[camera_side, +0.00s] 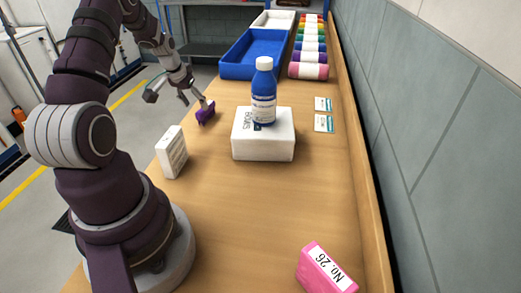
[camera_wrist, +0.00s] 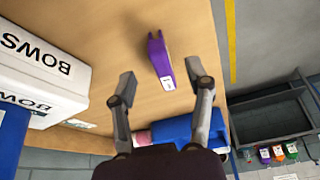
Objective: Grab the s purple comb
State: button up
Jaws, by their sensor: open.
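The purple comb (camera_side: 205,113) lies on the wooden table near its left edge in the side view. In the wrist view the comb (camera_wrist: 158,58) shows as a narrow purple piece with a small white label at its lower end. My gripper (camera_side: 192,100) is open and empty, above and close to the comb at the table's left edge. In the wrist view the comb shows in the gap between the spread fingers of my gripper (camera_wrist: 160,82), mostly beyond the tips, closer to the right finger. Whether a finger touches it cannot be told.
A blue bottle (camera_side: 264,95) stands on a white box (camera_side: 263,147) right of the comb. A small white box (camera_side: 172,152) stands nearer. A blue tray (camera_side: 232,67) and several coloured rolls (camera_side: 308,71) are behind.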

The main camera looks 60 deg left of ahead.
aim_at(199, 112)
jog(key=x, duration=0.5)
jog(key=shift+f, duration=0.3)
grip_shut()
